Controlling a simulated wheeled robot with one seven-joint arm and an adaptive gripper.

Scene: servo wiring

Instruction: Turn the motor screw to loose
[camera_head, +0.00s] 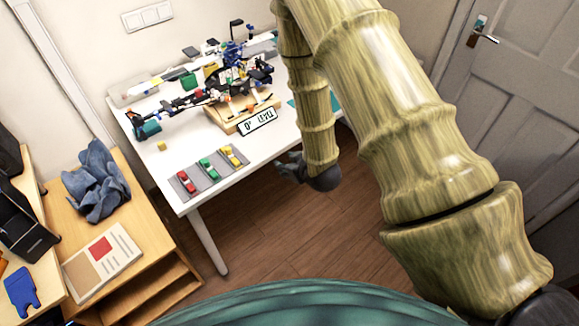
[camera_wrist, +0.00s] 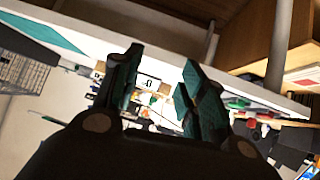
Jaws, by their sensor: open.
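My gripper (camera_head: 288,168) is open and empty. It hangs off the front right edge of the white table (camera_head: 178,193). In the wrist view the two dark teal fingers of my gripper (camera_wrist: 162,62) stand apart, with part of the tabletop showing between them. On the table is a cluttered assembly (camera_head: 232,72) of black, blue and orange parts over a wooden base (camera_head: 226,120). A white display with dark characters (camera_head: 257,121) leans at the base's front. The motor screw is too small to make out in either view.
Red (camera_head: 186,181), green (camera_head: 208,169) and yellow (camera_head: 230,155) pieces lie on grey pads near the table's front. A wooden shelf with a blue cloth (camera_head: 95,180) stands at left. The floor before the table is clear.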

